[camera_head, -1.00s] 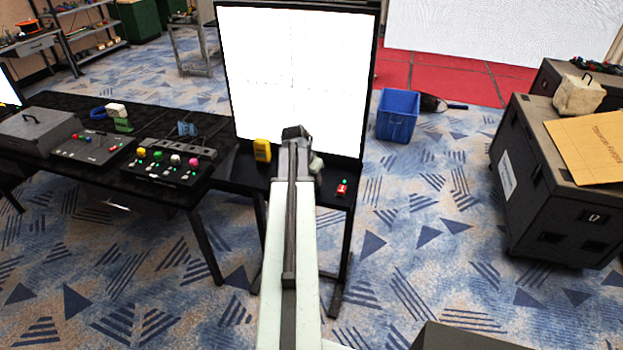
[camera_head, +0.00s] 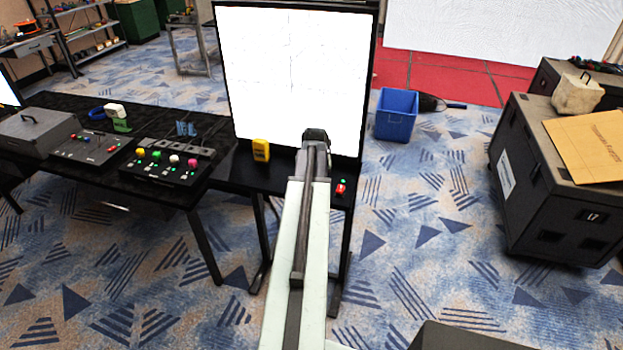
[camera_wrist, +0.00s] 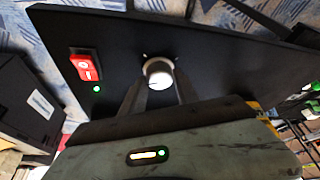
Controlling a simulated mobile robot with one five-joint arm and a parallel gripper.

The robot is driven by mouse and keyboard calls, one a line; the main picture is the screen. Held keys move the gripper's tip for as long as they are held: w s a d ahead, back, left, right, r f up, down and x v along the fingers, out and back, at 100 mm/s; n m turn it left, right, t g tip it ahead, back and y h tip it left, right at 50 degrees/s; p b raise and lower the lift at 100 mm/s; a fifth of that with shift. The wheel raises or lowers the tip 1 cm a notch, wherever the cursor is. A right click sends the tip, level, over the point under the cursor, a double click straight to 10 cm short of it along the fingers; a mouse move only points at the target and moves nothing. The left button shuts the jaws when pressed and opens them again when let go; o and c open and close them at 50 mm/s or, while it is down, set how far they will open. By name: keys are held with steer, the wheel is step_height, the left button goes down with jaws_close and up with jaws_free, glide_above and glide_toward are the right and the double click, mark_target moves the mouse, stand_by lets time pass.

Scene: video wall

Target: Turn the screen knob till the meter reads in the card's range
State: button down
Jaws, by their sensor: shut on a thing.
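The white round screen knob (camera_wrist: 158,72) stands on a black panel in the wrist view, with a dark mark on its face. My gripper (camera_wrist: 157,84) has one finger on each side of it and is shut on it. In the head view my gripper (camera_head: 315,140) is over the small black stand, and the arm hides the knob. The yellow meter (camera_head: 261,150) stands upright on the stand, left of the gripper; its reading is too small to tell. The large screen (camera_head: 295,75) behind is white with faint lines. I cannot make out the card.
A red switch (camera_head: 341,188) sits right of the knob in the head view; it also shows in the wrist view (camera_wrist: 85,67) with a green light. A button box (camera_head: 165,168) is on the left table. A blue bin (camera_head: 397,115) and black case (camera_head: 545,190) stand right.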

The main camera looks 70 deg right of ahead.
stand_by(0.4)
steer(key=c, duration=0.9)
jaws_free()
steer(key=p+v, duration=0.7)
steer(key=shift+a+r, duration=0.1)
steer(key=shift+r, duration=0.25)
